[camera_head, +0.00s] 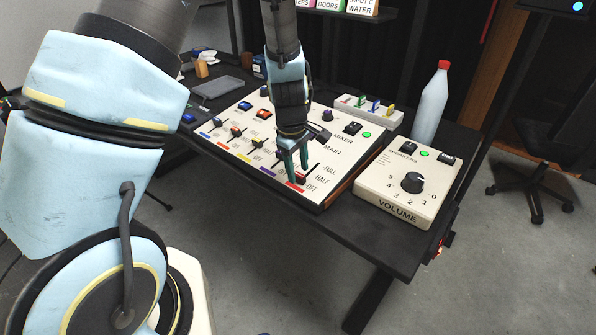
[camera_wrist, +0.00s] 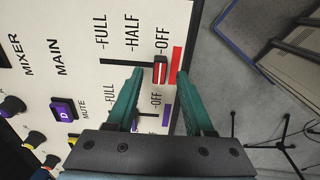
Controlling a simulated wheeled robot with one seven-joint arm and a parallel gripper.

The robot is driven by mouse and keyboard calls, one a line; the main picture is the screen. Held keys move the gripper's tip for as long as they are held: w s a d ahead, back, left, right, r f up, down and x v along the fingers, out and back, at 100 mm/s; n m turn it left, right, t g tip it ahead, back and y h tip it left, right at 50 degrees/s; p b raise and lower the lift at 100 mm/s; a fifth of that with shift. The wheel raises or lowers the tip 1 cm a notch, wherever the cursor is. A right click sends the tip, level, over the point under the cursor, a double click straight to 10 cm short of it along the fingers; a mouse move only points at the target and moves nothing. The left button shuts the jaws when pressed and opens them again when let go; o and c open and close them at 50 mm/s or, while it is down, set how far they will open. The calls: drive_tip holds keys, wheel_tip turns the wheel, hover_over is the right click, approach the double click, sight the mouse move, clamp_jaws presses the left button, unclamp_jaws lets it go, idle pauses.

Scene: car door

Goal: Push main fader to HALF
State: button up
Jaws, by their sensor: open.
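The mixer (camera_head: 228,135) is a cream board with faders and knobs on a dark table. Its main fader (camera_wrist: 159,70) has a red and white cap and sits level with the OFF mark, at the red-strip end of its slot. HALF and FULL are printed farther left in the wrist view. My gripper (camera_wrist: 160,73) is open, with its two green fingers on either side of the cap and a small gap showing on each side. In the head view my gripper (camera_head: 296,172) points down over the MAIN fader, partly hiding it. Whether the fingertips touch the panel is unclear.
A speaker volume box (camera_head: 408,184) with a big black knob stands right of the mixer. A bottle with a red cap (camera_head: 430,104) stands behind it. Another fader (camera_wrist: 147,115) lies close beside the main one. A small box with coloured switches (camera_head: 368,110) sits behind the mixer.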

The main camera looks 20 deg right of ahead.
drive_tip(key=shift+d+f, duration=0.15)
drive_tip(key=shift+f, duration=0.6)
drive_tip(key=shift+c, duration=0.3)
clamp_jaws()
idle(0.6)
